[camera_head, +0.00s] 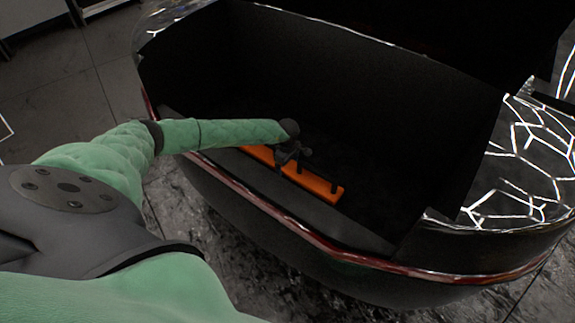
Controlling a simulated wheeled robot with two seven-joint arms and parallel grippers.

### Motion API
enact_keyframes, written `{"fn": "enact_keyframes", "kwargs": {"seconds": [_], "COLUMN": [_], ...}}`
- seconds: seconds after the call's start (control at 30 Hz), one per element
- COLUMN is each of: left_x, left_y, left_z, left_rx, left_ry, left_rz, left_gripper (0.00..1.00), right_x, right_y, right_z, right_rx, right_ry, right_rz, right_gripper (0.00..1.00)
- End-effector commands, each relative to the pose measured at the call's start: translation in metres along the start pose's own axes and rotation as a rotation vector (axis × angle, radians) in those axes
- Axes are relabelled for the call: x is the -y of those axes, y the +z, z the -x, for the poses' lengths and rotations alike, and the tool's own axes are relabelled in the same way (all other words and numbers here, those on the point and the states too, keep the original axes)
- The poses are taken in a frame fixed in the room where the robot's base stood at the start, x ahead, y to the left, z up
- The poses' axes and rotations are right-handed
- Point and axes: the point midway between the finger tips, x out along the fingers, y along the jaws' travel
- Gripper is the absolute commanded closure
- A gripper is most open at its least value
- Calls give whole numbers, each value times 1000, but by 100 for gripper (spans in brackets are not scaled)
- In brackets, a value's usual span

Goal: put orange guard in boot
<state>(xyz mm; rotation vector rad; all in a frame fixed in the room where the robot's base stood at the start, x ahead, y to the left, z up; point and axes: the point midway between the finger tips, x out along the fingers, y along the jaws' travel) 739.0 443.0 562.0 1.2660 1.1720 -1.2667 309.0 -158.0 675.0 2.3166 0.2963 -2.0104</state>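The orange guard (318,184) is a long flat bar inside the car's open boot (350,225), low down just behind the rear sill. It lies slantwise, from upper left to lower right. My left arm reaches in from the left over the sill. My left gripper (296,160) is dark and is at the middle of the guard, covering part of it. Against the dark boot I cannot tell whether its fingers are closed on the guard or whether the guard rests on the boot floor. My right gripper is not in view.
The boot's rear edge, with a red strip (285,218), runs between my body and the guard. Dark boot walls (330,85) rise behind it. Grey floor tiles (55,100) show at the left, with a cabinet (30,15) at the top left corner.

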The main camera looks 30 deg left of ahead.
Motion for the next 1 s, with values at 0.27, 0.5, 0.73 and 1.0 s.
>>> {"fn": "enact_keyframes", "kwargs": {"seconds": [0.27, 0.5, 0.73, 1.0], "left_x": [0, -1, 0, 0], "left_y": [0, -1, -1, 0], "left_z": [0, 16, 59, 104], "left_rx": [0, 0, -1, 0], "left_ry": [0, 2, 2, 1], "left_rz": [0, 0, 0, 0], "left_gripper": [6, 6, 6, 6], "right_x": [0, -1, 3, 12], "right_y": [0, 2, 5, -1], "right_z": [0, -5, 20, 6], "right_rx": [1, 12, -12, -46], "right_ry": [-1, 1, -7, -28], "right_rz": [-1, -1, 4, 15], "right_gripper": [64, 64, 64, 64]}}
